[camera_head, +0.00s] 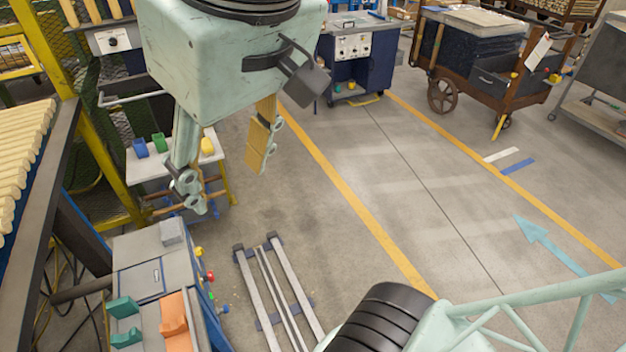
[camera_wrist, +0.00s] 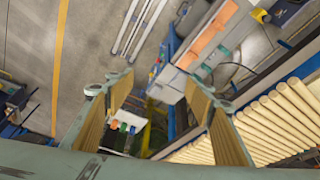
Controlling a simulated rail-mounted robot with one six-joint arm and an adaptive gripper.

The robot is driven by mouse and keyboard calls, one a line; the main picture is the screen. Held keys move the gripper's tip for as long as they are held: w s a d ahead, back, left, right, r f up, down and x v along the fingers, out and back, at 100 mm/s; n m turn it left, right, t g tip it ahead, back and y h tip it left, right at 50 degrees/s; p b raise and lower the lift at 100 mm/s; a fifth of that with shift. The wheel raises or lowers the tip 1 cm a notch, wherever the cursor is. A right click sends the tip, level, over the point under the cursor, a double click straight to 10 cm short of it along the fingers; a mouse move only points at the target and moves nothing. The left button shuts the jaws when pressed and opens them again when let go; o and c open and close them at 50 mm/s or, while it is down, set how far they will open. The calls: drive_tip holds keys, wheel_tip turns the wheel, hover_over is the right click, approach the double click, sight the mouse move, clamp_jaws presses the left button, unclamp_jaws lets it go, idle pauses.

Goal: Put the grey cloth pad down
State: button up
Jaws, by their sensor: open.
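A small grey block-shaped thing (camera_head: 172,231), which looks like the grey cloth pad, lies on the far end of the grey bench top (camera_head: 138,281) at lower left in the head view. My gripper (camera_head: 224,165) hangs above and to the right of it. Its two wood-coloured finger pads are spread wide, with nothing between them. In the wrist view my gripper (camera_wrist: 165,98) is also open and empty, with the floor and bench below it.
Green holders (camera_head: 124,308) and an orange block (camera_head: 174,316) sit on the bench's near part. A rack of wooden rods (camera_head: 22,165) stands left. A small white table (camera_head: 165,165) holds coloured blocks behind my gripper.

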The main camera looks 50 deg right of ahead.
drive_tip(key=shift+s+f, duration=0.25)
drive_tip(key=shift+s, duration=0.35)
drive_tip(key=shift+s+f, duration=0.25)
drive_tip(key=shift+s, duration=0.4)
drive_tip(key=shift+s+f, duration=0.25)
drive_tip(key=shift+s, duration=0.35)
drive_tip(key=shift+w, duration=0.1)
wheel_tip(320, 180, down, 2)
drive_tip(key=shift+b, duration=1.05)
drive_tip(key=o, duration=0.7)
drive_tip(key=shift+w, duration=0.1)
